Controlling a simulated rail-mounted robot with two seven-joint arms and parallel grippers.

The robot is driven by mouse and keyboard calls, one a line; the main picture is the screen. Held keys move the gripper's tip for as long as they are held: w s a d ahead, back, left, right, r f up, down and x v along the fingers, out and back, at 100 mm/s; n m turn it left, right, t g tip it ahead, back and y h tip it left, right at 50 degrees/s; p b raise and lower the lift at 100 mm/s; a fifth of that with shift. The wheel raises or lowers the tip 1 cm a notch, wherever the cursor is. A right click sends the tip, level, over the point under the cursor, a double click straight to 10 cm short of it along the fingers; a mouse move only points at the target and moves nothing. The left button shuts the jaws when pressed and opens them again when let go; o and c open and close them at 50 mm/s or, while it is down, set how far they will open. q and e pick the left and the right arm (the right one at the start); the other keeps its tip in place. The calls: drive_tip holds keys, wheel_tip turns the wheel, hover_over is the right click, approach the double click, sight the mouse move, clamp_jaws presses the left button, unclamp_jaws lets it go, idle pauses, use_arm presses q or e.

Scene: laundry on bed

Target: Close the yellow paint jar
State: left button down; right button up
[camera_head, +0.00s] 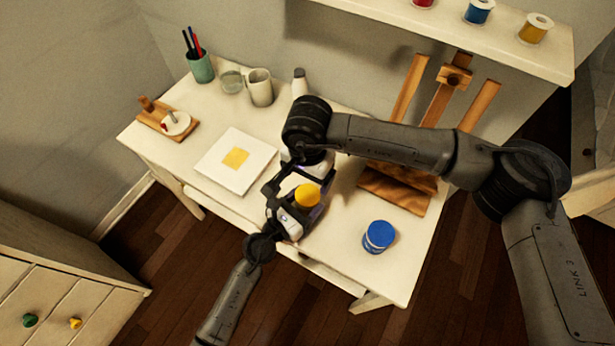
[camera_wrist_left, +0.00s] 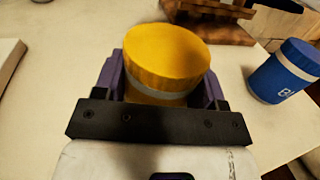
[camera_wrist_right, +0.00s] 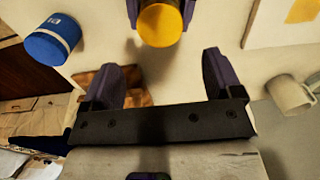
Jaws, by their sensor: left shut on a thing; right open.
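The yellow paint jar (camera_head: 306,195) is between the fingers of my left gripper (camera_wrist_left: 158,82), which is shut on it. In the left wrist view the jar (camera_wrist_left: 165,60) shows a wide yellow top, a pale band under it and yellow below. The top looks like a lid sitting on the jar; how tightly it is closed cannot be told. My right gripper (camera_wrist_right: 160,66) is open and empty. Its fingers point toward the jar, which shows at the top of the right wrist view (camera_wrist_right: 160,22), apart from them.
A blue paint jar (camera_head: 379,236) stands on the white table (camera_head: 250,127) to the right. A wooden easel (camera_head: 398,190) is behind it. A white canvas with a yellow square (camera_head: 236,159), a mug (camera_head: 260,88) and a pencil cup (camera_head: 201,68) are to the left. Several pots stand on a shelf (camera_head: 450,25).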

sight(308, 194)
drive_tip(key=shift+f, duration=4.05)
drive_tip(key=shift+c, duration=0.5)
drive_tip(key=c, duration=0.8)
drive_tip(key=o, duration=1)
drive_tip(key=shift+o, duration=0.2)
drive_tip(key=shift+r, duration=0.1)
wheel_tip(308, 194, up, 12)
